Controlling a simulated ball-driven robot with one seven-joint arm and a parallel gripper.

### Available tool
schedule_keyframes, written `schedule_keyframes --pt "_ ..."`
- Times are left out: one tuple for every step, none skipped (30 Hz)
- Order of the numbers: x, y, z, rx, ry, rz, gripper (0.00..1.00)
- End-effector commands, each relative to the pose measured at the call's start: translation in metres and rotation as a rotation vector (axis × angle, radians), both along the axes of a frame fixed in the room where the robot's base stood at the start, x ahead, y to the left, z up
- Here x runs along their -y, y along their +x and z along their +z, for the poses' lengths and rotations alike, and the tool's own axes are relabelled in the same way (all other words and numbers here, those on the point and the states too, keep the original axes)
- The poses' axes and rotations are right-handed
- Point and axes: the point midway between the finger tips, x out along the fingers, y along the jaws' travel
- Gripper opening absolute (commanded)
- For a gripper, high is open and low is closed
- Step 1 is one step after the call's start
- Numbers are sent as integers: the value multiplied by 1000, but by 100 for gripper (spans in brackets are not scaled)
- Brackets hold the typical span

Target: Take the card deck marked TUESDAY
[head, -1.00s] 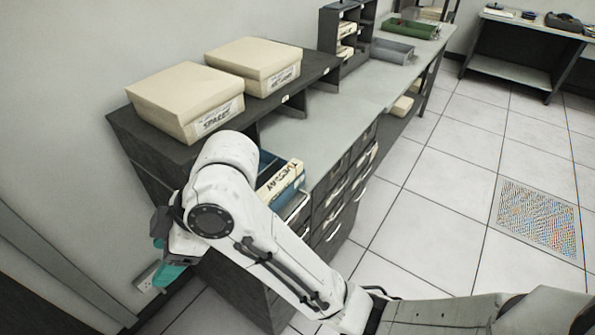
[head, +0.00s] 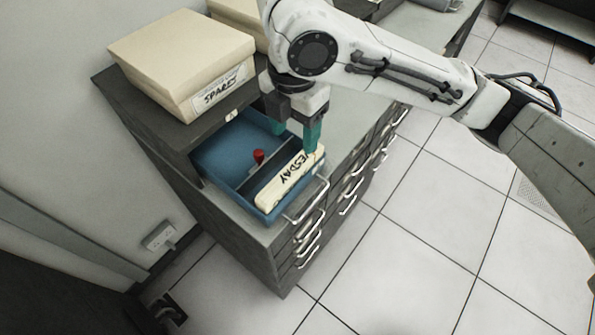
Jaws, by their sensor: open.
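The cream card deck (head: 284,184) has black hand lettering on its top edge, of which "ESDAY" shows. The right finger covers the start of the lettering. The fingers are apart; whether they touch the deck cannot be told.
A small red object (head: 258,156) stands in the tray near the divider. A box marked SPARES (head: 182,62) sits on the dark raised shelf behind, with another box beside it. Drawer handles (head: 308,202) stick out at the cabinet front. The tiled floor (head: 400,250) is clear.

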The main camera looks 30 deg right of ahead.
Motion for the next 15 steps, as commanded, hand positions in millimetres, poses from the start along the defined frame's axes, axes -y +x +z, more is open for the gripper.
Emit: schedule_keyframes --pt "-1 -1 -10 -4 3 -1 62" --pt "-1 -1 -15 -3 4 -1 62" --pt "-1 -1 -20 -3 3 -2 62" --pt "-1 -1 -24 -3 1 -2 62" --pt "-1 -1 -28 -3 2 -2 62" --pt "-1 0 -33 -1 2 -2 62" --pt "-1 0 -35 -1 2 -2 62" --pt "-1 0 -38 -1 2 -2 62" --pt "-1 0 -40 -1 2 -2 62" --pt "-1 0 -42 0 2 -2 62" --pt "-2 0 -43 1 3 -2 62" --pt "-2 0 -45 1 3 -2 62" --pt "-3 -1 -47 0 3 -2 62" --pt "-4 -1 -50 -1 3 -2 62" --pt "-5 -1 -55 -1 2 -2 62"
